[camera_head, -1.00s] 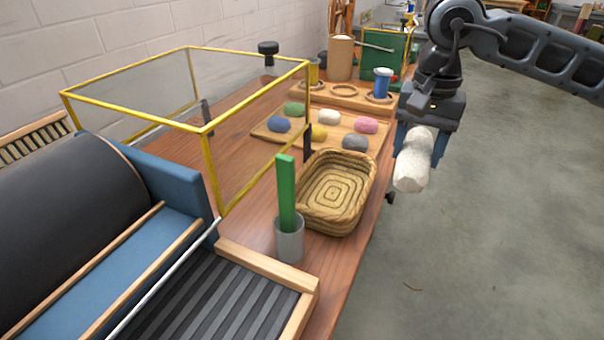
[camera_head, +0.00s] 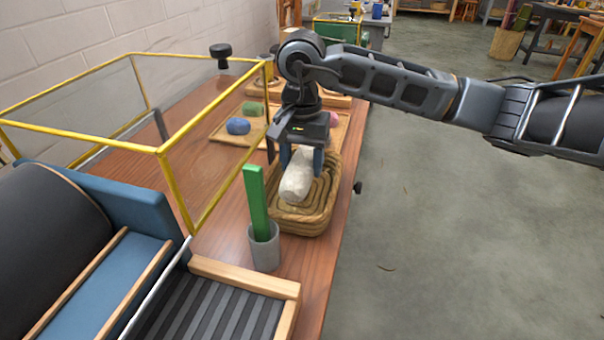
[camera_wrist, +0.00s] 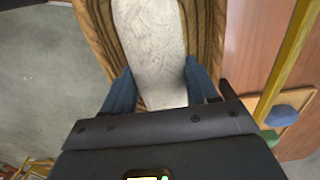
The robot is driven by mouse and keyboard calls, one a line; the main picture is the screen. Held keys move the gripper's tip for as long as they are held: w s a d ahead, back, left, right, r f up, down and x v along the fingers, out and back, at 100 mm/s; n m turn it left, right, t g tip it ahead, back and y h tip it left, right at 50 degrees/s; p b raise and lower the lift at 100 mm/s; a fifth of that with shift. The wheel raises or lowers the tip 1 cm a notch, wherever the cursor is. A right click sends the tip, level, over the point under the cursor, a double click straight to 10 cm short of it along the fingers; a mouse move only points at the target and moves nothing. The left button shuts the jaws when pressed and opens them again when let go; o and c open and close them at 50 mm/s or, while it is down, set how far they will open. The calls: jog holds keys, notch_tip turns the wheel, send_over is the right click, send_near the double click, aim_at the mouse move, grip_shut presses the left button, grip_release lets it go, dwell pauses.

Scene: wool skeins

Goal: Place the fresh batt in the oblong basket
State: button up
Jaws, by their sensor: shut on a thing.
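The fresh batt is a white fluffy roll (camera_head: 297,177), held between the blue fingers of my gripper (camera_head: 302,160). In the wrist view the batt (camera_wrist: 150,45) lies lengthwise between both fingers (camera_wrist: 156,90), which press its sides. The oblong basket (camera_head: 322,215) is coiled tan straw and stands on the wooden table. The batt is over the basket in both views; part of the basket's inside is hidden by it. In the wrist view the basket's wall (camera_wrist: 97,35) shows on either side of the batt. I cannot tell whether the batt touches the basket floor.
A grey cup (camera_head: 265,250) with a green upright bar (camera_head: 256,200) stands just left of the basket. A yellow-framed clear guard (camera_head: 190,150) rises further left. A board with coloured wool balls (camera_head: 238,126) lies behind. The floor on the right is clear.

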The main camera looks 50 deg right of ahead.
aim_at(302, 159)
jog(key=shift+f, duration=1.95)
jog(key=shift+f, duration=0.2)
jog(key=o, duration=1)
jog(key=shift+r, duration=0.15)
jog(key=shift+r, duration=0.25)
notch_tip(302, 159, up, 12)
jog(key=shift+f, duration=0.15)
